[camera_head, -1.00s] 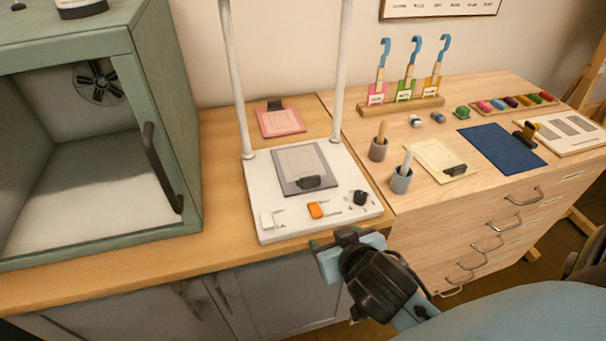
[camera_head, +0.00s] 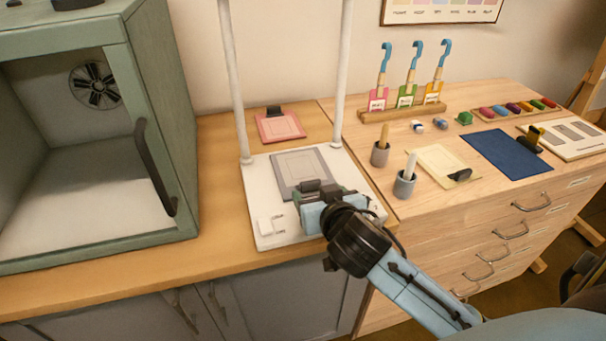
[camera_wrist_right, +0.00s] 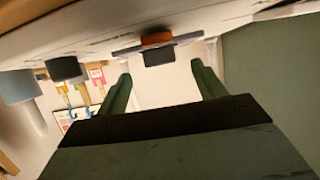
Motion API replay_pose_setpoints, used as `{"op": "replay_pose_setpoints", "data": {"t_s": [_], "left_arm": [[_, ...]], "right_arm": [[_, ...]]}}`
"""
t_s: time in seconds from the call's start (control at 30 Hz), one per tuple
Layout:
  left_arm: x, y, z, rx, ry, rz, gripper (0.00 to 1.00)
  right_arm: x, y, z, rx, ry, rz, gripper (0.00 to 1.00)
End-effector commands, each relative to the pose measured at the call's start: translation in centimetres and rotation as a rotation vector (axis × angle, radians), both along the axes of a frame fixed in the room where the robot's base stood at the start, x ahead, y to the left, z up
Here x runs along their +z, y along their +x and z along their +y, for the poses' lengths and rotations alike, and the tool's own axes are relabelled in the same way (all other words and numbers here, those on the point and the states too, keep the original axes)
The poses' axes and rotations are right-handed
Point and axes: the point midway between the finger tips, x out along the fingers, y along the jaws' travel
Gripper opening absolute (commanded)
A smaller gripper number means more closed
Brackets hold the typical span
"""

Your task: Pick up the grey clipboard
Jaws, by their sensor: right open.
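The grey clipboard (camera_head: 302,168) lies flat on the white base of the stand (camera_head: 262,190) in the head view. Its dark clip at the near edge is partly hidden by my right gripper (camera_head: 316,191). In the right wrist view, turned upside down, the clipboard (camera_wrist_right: 128,49) shows nearly edge-on with its black clip (camera_wrist_right: 159,57). The clip lies ahead of the open green fingers of my right gripper (camera_wrist_right: 160,72), in line with the gap between them. Nothing is held. My left gripper is not in view.
An orange switch (camera_wrist_right: 156,38) and a white one (camera_head: 266,225) sit on the base's front. Two white posts (camera_head: 237,100) rise at its back. A pink clipboard (camera_head: 281,127) lies behind. Cups (camera_head: 404,185) stand right; a green cabinet (camera_head: 165,120) stands left.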

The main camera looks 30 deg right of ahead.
Motion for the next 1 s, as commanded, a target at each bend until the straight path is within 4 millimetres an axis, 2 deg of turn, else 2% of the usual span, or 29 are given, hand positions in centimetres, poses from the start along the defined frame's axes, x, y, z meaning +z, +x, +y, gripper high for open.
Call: {"op": "replay_pose_setpoints", "data": {"t_s": [0.2, 0.33, 0.53, 0.93, 1.0], "left_arm": [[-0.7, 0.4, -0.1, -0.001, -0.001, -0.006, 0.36], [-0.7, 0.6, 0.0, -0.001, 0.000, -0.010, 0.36], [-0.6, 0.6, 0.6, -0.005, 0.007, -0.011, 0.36], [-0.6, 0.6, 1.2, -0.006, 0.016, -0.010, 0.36], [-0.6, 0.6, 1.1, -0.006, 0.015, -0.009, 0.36]], "right_arm": [[-1.5, 2.9, -0.8, -0.001, -0.004, 0.000, 0.69], [-1.8, 3.6, -1.0, 0.000, -0.002, 0.000, 0.69], [-1.8, 3.6, -0.9, -0.001, -0.001, 0.000, 0.69], [-1.8, 3.6, -0.9, -0.001, -0.001, 0.001, 0.17], [-1.7, 3.6, -1.0, -0.001, -0.002, -0.001, 0.17]]}}
